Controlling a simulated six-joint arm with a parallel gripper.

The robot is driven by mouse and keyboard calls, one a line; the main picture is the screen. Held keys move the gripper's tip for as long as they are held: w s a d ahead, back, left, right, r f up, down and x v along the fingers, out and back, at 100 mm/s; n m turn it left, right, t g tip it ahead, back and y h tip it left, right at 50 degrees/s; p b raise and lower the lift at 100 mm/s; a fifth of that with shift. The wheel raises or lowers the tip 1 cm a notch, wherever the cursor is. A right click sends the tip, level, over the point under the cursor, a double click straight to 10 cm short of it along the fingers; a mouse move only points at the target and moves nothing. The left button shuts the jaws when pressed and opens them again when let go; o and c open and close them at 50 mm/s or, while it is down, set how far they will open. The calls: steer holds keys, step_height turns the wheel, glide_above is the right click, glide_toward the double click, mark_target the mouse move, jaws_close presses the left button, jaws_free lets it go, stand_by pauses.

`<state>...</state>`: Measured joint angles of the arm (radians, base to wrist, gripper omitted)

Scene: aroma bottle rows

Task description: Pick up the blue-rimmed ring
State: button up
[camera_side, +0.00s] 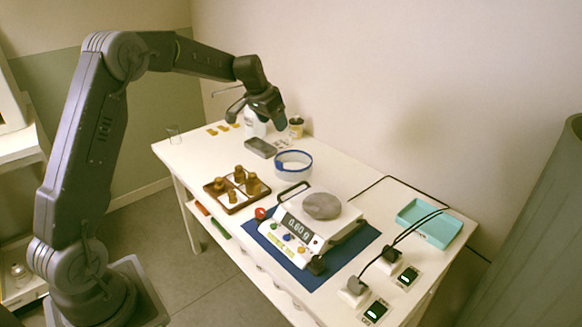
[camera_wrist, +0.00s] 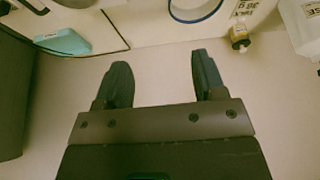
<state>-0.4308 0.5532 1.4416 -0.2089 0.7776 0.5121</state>
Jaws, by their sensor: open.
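The blue-rimmed ring (camera_side: 293,162) stands on the white table in the side view, a short white band with a blue upper edge. In the wrist view the ring (camera_wrist: 196,10) shows at the top edge, partly cut off by the frame. My gripper (camera_side: 273,121) is open and empty, raised above the back of the table, apart from the ring. In the wrist view its two dark fingers (camera_wrist: 160,72) stand wide apart with nothing between them.
A scale (camera_side: 311,222) with a grey disc sits on a blue mat (camera_side: 344,256). A wooden tray (camera_side: 228,208) of brown bottles stands left of the ring. A grey box (camera_side: 261,147), a white bottle (camera_side: 254,124) and a small jar (camera_side: 296,127) are behind. A teal tray (camera_side: 429,223) lies right.

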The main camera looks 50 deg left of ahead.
glide_toward(279, 162)
steer(key=shift+x, duration=5)
steer(key=shift+s, duration=0.1)
steer(key=shift+c, duration=0.2)
steer(key=c, duration=1)
